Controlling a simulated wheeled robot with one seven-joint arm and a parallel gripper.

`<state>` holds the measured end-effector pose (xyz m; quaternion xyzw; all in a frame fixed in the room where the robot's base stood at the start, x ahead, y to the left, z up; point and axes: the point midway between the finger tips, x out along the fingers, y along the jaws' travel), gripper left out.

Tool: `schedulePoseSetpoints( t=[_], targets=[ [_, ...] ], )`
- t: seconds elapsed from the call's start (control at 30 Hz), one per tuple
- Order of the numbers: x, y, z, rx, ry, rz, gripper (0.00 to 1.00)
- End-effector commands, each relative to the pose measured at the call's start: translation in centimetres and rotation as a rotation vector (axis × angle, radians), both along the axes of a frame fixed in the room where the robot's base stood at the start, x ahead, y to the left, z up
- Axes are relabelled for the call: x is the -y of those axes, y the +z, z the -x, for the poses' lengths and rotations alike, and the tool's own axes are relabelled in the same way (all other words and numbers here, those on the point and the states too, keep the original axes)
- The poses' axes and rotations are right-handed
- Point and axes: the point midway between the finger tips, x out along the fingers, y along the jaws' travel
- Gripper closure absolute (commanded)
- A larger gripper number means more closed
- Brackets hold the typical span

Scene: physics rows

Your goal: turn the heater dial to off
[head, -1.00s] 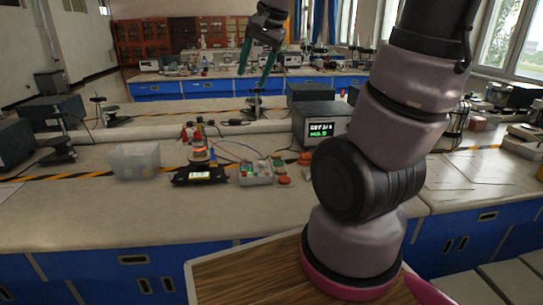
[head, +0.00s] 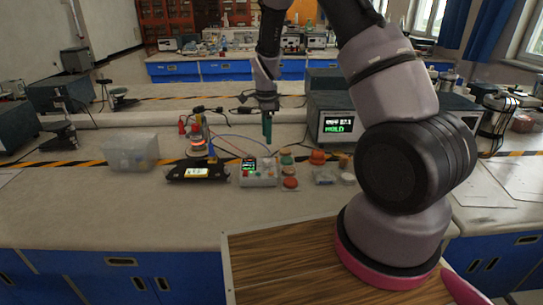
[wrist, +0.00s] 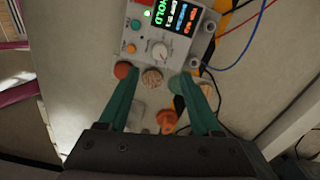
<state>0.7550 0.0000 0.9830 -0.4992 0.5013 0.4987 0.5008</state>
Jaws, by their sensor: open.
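A pale grey control box (head: 257,182) sits on the bench near its front.
Red, tan and green round pieces (wrist: 152,78) lie beside the box. An orange knob-like piece (head: 318,157), a black tray device (head: 197,174) and a clear bin (head: 131,153) stand nearby. A dark instrument (head: 345,118) is behind right. Wires run behind the box.

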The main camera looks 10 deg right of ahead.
Motion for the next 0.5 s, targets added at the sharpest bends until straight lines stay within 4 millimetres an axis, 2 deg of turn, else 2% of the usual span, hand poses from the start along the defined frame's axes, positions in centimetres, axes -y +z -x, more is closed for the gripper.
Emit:
schedulePoseSetpoints(
  t=[0.5],
  targets=[
    [0.0, -8.6, 0.1, -0.002, 0.001, -0.001, 0.34]
  ],
)
